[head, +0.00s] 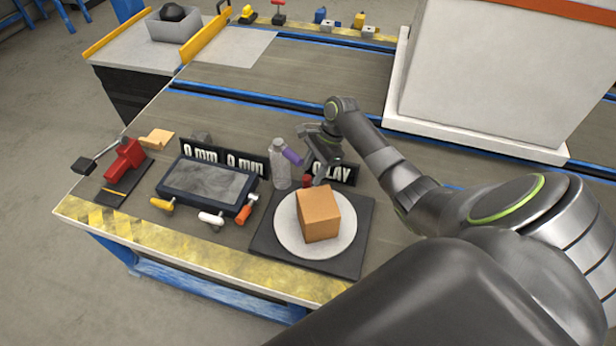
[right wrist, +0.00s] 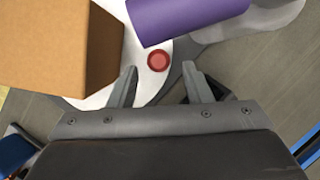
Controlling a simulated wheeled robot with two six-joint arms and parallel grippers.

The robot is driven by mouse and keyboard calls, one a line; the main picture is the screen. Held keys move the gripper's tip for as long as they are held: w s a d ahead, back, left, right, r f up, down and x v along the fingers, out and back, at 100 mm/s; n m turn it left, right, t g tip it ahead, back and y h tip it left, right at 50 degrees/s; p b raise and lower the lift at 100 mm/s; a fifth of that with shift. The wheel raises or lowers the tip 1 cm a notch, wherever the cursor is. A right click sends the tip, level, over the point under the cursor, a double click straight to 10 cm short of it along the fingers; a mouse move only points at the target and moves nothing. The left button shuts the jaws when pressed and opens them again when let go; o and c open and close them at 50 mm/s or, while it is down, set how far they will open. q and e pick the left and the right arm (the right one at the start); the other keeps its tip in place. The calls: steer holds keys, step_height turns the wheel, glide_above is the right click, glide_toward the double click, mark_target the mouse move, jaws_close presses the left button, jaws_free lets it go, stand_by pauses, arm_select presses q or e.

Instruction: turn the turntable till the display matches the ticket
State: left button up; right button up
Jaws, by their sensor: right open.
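The turntable is a white disc (head: 285,232) on a dark square base, with a brown cube (head: 318,214) on it. A red knob (head: 306,180) sits at the disc's far edge; in the right wrist view the red knob (right wrist: 158,60) lies just beyond and between my fingertips. My right gripper (head: 319,178) is open over that far edge; its fingers (right wrist: 160,76) show apart, with no contact on the knob visible. A dark sign (head: 225,157) reads about "0 mm 0 mm"; another (head: 340,173) ends in "LAY" and is partly hidden by my gripper. I cannot identify a ticket.
A framed panel (head: 205,183) with coloured handles and a red clamp (head: 125,158) lie left. A large white block (head: 470,80) stands behind.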

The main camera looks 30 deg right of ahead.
arm_select(q)
steer(key=shift+s+d+r+p, duration=0.15)
steer(key=shift+s+r+p, duration=0.35)
steer(key=shift+p, duration=0.3)
arm_select(e)
steer(key=v, duration=1.2)
arm_select(q)
steer(key=shift+w, duration=0.1)
arm_select(e)
steer(key=shift+r, duration=0.15)
